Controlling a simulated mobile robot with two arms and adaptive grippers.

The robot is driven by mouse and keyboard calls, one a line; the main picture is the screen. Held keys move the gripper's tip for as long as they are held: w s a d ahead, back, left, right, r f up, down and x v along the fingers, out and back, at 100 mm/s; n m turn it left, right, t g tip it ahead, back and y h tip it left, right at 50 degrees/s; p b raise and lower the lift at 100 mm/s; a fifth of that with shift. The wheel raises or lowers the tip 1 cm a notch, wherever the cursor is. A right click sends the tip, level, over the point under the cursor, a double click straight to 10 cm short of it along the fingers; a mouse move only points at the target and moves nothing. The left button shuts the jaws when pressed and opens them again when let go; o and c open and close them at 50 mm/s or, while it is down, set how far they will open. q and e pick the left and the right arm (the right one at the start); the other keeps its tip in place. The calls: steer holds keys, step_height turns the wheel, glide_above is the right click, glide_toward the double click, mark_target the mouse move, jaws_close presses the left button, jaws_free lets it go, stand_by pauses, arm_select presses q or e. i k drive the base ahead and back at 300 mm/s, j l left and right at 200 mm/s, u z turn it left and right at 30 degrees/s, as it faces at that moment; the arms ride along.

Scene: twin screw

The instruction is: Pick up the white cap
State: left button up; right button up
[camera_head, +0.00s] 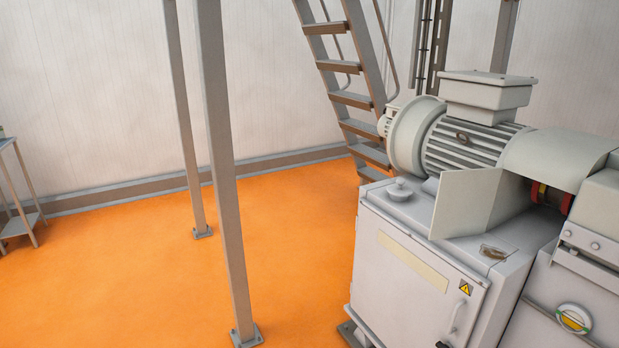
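A small round whitish cap (400,190) with a raised knob sits on top of the light grey machine cabinet (375,225), near its back left corner. It is the only thing here that looks like the white cap. It stands upright, to the left of an angled grey plate (466,203). Neither of my grippers shows in the head view, so nothing is seen touching the cap.
A motor (465,140) and its housing stand behind and right of the cap. Two grey posts (228,200) rise from the orange floor (290,230) on the left. A stair (345,98) stands behind. A small table (20,222) is at far left. Open floor lies between.

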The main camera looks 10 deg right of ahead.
mark_target(398, 192)
steer(key=i+j+z, duration=0.15)
steer(key=i, duration=0.35)
steer(key=i+j+z, duration=0.15)
steer(key=i, duration=0.35)
steer(key=i+j+z, duration=0.15)
steer(key=i, duration=0.35)
steer(key=i+j+z, duration=0.15)
steer(key=i+j, duration=0.15)
steer(key=i, duration=0.2)
